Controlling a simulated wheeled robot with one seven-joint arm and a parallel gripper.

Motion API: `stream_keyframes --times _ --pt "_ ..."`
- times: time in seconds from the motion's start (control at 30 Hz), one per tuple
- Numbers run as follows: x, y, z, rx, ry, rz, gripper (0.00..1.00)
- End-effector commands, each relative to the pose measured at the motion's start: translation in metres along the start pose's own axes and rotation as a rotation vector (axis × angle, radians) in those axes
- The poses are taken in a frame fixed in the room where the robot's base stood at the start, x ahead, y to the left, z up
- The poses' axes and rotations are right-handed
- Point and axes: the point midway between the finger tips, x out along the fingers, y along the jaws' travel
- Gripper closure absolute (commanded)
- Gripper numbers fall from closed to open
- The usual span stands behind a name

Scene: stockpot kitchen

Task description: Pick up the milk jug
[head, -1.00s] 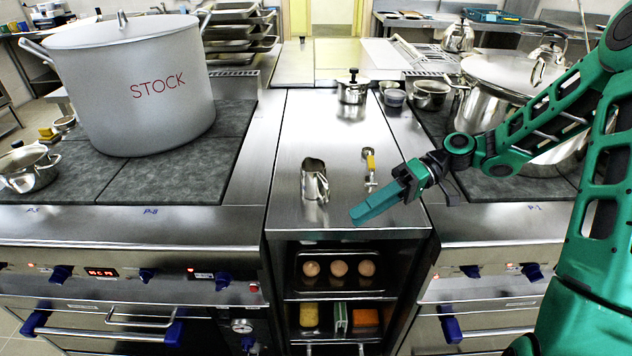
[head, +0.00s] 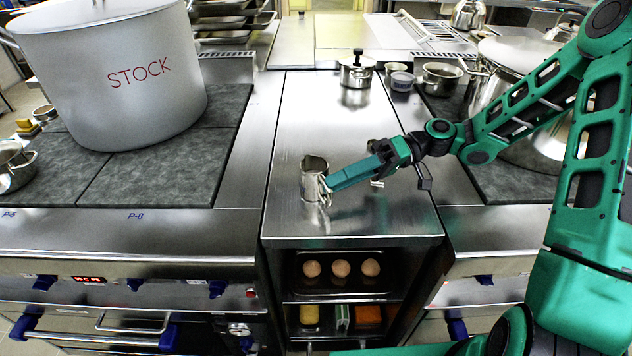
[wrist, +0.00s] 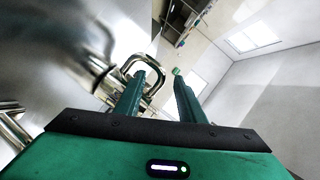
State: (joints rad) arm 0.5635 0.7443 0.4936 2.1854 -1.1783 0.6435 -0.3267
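The milk jug (head: 311,178) is a small shiny metal jug standing upright on the steel counter (head: 285,222). My gripper (head: 327,184) reaches in from the right, level with the jug, its fingertips at the jug's handle side. In the wrist view my gripper (wrist: 159,76) is open, with a clear gap between its two green fingers. A metal handle loop (wrist: 149,60) shows just beyond the fingertips, nearer the left finger. I cannot tell whether a finger touches it. No grip on the jug is visible.
A large stockpot (head: 115,75) stands on the left stove. A small lidded pot (head: 356,72) stands at the counter's back. My gripper partly hides a small metal item (head: 377,183). A shelf below holds eggs (head: 341,268). The counter left of the jug is clear.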

Motion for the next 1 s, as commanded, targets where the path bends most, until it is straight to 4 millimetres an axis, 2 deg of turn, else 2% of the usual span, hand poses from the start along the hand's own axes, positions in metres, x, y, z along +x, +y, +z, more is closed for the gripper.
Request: stream_keyframes --times 0.27,0.6,0.9,0.93,1.0 --pt "0.017 0.001 0.001 0.002 0.005 0.003 0.64" --pt "0.059 0.002 0.003 0.002 0.005 0.003 0.64" --pt "0.064 0.003 0.002 0.002 0.007 0.004 0.64" --pt "0.064 0.002 0.002 0.002 0.007 0.004 0.67" --pt "0.064 0.002 0.002 0.002 0.007 0.004 0.83"
